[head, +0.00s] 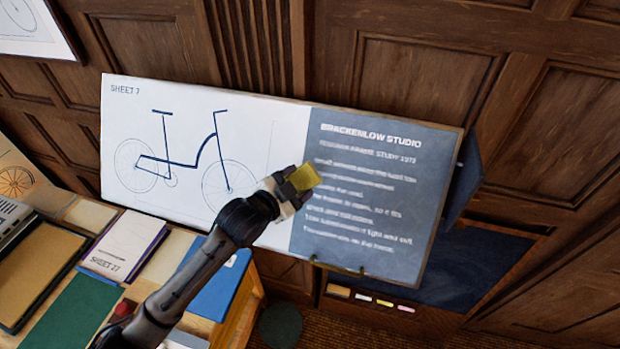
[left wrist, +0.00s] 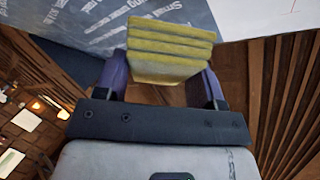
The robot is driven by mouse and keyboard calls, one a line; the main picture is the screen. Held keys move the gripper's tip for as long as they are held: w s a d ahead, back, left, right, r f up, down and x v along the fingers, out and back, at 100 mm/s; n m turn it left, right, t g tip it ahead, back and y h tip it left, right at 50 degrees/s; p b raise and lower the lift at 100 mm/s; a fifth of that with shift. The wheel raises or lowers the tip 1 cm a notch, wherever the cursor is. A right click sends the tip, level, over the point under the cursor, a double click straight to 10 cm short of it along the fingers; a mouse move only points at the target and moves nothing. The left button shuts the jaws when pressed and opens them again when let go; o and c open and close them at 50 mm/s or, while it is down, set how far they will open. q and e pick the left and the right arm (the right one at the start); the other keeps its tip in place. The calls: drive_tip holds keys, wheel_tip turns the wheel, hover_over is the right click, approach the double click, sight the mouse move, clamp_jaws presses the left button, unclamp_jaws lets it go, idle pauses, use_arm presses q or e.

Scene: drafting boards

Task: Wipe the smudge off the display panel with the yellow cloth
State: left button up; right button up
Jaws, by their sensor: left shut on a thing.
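The display panel (head: 262,118) leans against the wood wall, with a white half showing a bicycle drawing and a blue-grey half (head: 385,190) with white lettering. The blue-grey part also shows in the left wrist view (left wrist: 90,25). My left gripper (head: 296,190) is shut on the folded yellow cloth (head: 305,178), at the border between the two halves. The left wrist view shows the layered cloth (left wrist: 170,48) between the fingers (left wrist: 165,80). I cannot tell whether the cloth touches the panel. No smudge can be clearly made out; the gripper and cloth cover part of the surface. My right gripper is out of view.
A desk at the lower left holds a booklet (head: 125,243), a blue folder (head: 215,285) and a green sheet (head: 80,312). Below the panel, a ledge holds several small coloured pieces (head: 384,303). A dark stool-like round top (head: 281,326) stands near the desk edge.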

sight(329, 168)
use_arm(q)
drive_tip(key=shift+w+d+f+b, duration=0.3)
drive_tip(key=shift+w+b, duration=0.25)
drive_tip(key=shift+w, duration=0.25)
drive_tip(key=shift+w+d+f+b, duration=0.2)
drive_tip(key=shift+w+f+b, duration=0.25)
drive_tip(key=shift+w+b, duration=0.25)
drive_tip(key=shift+w+d+f+b, duration=0.25)
drive_tip(key=shift+w+f+b, duration=0.15)
drive_tip(key=shift+w, duration=0.45)
drive_tip(key=shift+w+d+f+b, duration=0.1)
drive_tip(key=shift+w+d+b, duration=0.1)
drive_tip(key=shift+w+b, duration=0.4)
drive_tip(key=shift+w, duration=0.1)
drive_tip(key=shift+w+d+f, duration=0.1)
drive_tip(key=shift+w+f, duration=0.05)
drive_tip(key=shift+f, duration=0.05)
drive_tip(key=shift+w+d+f+b, duration=0.15)
drive_tip(key=shift+w+f+b, duration=0.25)
drive_tip(key=shift+w+b, duration=0.35)
drive_tip(key=shift+s, duration=0.15)
